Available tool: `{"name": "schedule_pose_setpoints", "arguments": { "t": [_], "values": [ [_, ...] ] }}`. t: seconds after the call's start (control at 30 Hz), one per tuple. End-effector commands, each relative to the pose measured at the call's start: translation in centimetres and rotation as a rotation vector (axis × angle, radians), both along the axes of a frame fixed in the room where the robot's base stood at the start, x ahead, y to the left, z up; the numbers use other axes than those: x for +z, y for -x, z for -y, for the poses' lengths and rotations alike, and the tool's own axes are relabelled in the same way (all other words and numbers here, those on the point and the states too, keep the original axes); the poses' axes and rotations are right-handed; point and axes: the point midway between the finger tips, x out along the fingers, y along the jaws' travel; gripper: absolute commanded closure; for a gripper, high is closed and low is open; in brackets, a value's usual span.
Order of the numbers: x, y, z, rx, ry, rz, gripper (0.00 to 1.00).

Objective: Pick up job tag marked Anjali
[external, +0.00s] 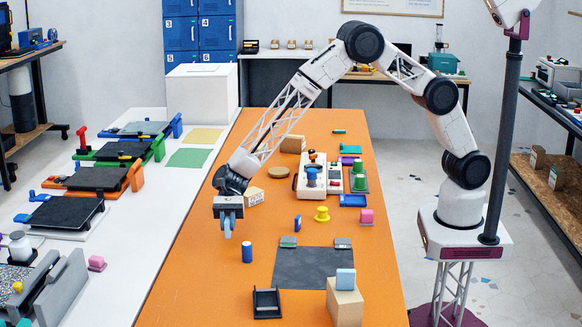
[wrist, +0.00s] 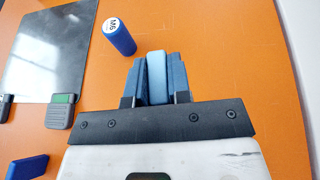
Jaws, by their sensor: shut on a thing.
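My gripper (external: 228,222) is shut on a light blue tag (external: 227,232) and holds it above the left side of the orange table. In the wrist view, the tag (wrist: 157,78) stands edge-on between the blue fingers (wrist: 156,80). No name on it is readable, so I cannot tell if it is marked Anjali. Another light blue tag-like piece (external: 345,279) is on the wooden block (external: 345,304) at the front.
A blue cylinder (external: 247,252) stands just in front of my gripper; its top label shows in the wrist view (wrist: 119,37). A dark mat (external: 312,268), black holder (external: 267,304), blue piece (external: 297,221) and pink piece (external: 367,217) are nearby. The front-left table is bare.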

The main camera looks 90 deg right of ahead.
Motion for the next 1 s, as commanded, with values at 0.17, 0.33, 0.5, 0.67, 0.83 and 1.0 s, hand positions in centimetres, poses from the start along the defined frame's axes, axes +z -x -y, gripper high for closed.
{"name": "schedule_pose_setpoints", "arguments": {
  "t": [0.17,0.33,0.5,0.67,0.83,1.0],
  "values": [
    [0.2,2.4,1.2,0.000,0.001,-0.001,1.00],
    [0.5,4.9,2.4,0.000,0.001,0.000,1.00],
    [0.7,7.4,3.7,0.000,0.001,-0.001,1.00],
    [1.0,9.6,4.8,-0.001,0.000,-0.001,1.00],
    [1.1,11.5,5.7,0.000,0.000,-0.001,1.00],
    [1.3,12.7,6.2,0.000,0.000,0.000,1.00]
  ]
}}
